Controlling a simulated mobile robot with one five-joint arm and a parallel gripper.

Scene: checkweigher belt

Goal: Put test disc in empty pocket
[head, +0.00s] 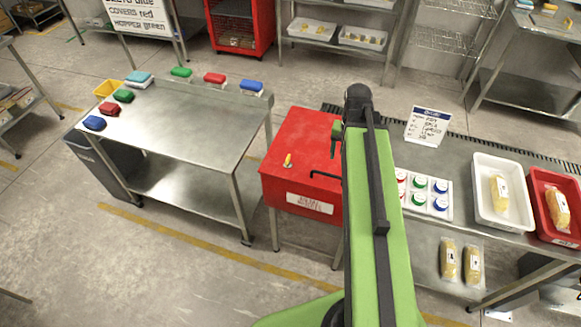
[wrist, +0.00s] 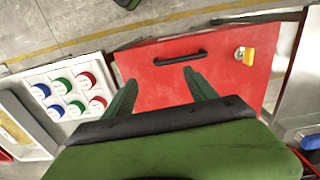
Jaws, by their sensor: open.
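A white tray (head: 425,194) on the metal table, right of my arm, holds red, green and blue discs in two rows. In the wrist view the tray (wrist: 50,68) is at left, with two blue discs (wrist: 40,91), two green discs (wrist: 62,86) and two red discs (wrist: 85,80). I cannot make out an empty pocket in it. My gripper (wrist: 163,88) is open and empty, above the red box's lid and apart from the tray. In the head view my arm partly covers the gripper (head: 335,140).
The red box (head: 300,140) has a black handle (wrist: 180,58) and a small yellow-orange item (wrist: 244,55) on top. A white bin (head: 485,215) and red bin (head: 540,220) hold yellow packs. The left table (head: 190,125) has coloured blocks along its edges and a clear middle.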

